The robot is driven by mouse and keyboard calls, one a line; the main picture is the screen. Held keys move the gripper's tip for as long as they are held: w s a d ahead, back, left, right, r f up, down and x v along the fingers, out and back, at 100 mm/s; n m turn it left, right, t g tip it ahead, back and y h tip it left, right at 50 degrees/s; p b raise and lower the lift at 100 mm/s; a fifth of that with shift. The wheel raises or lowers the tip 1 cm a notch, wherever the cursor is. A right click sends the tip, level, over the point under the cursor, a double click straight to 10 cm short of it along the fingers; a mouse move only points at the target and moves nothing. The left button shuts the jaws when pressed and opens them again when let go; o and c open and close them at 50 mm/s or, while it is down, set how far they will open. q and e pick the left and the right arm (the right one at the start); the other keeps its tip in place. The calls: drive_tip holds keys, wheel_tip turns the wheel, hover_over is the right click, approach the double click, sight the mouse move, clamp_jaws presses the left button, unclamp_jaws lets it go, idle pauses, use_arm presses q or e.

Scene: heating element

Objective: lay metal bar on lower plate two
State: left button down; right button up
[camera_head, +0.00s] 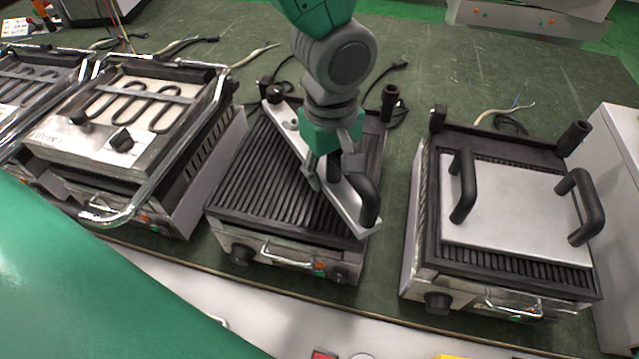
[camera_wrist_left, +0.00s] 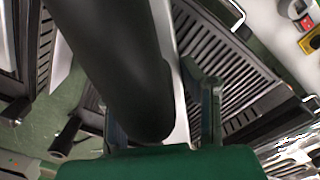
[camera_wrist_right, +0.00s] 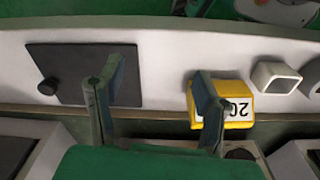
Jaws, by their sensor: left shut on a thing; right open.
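The metal bar (camera_head: 348,207) is a long pale strip with black handles. It lies diagonally over the dark ribbed lower plate (camera_head: 250,170) of the middle grill. I cannot tell whether it touches the ribs. My left gripper (camera_head: 328,178) comes from above and is shut on the bar by a black handle. In the left wrist view, the black handle (camera_wrist_left: 115,65) fills the middle between the fingers, with a strip of the bar (camera_wrist_left: 162,25) beside it. My right gripper (camera_wrist_right: 153,98) is open and empty in the right wrist view, away from the bar.
The right grill carries a flat metal plate (camera_head: 505,210) with two black handles. On the left, another unit (camera_head: 125,120) has an exposed heating coil and a chrome frame. Cables lie behind on the green table (camera_head: 480,75). A yellow numbered box (camera_wrist_right: 240,103) is near my right gripper.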

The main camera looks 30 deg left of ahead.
sight(328, 202)
use_arm(q)
drive_tip(key=f, duration=0.2)
drive_tip(key=shift+w+f, duration=0.3)
drive_tip(key=shift+f, duration=0.1)
use_arm(e)
drive_tip(key=shift+w+f, duration=0.15)
drive_tip(key=shift+f, duration=0.25)
use_arm(q)
drive_tip(key=f, duration=0.2)
drive_tip(key=f+b, duration=0.1)
drive_tip(key=shift+s+a+f, duration=0.2)
drive_tip(key=shift+a+f, duration=0.15)
use_arm(e)
drive_tip(key=shift+a+f, duration=0.25)
drive_tip(key=shift+f, duration=0.05)
use_arm(q)
drive_tip(key=shift+w+f, duration=0.1)
drive_tip(key=shift+f, duration=0.1)
drive_tip(key=shift+d+r, duration=0.1)
drive_tip(key=shift+d, duration=0.05)
use_arm(e)
drive_tip(key=shift+d, duration=0.15)
use_arm(q)
drive_tip(key=shift+d, duration=0.1)
drive_tip(key=c, duration=1)
unclamp_jaws()
drive_tip(key=shift+c, duration=0.2)
use_arm(e)
drive_tip(key=shift+d+f, duration=0.1)
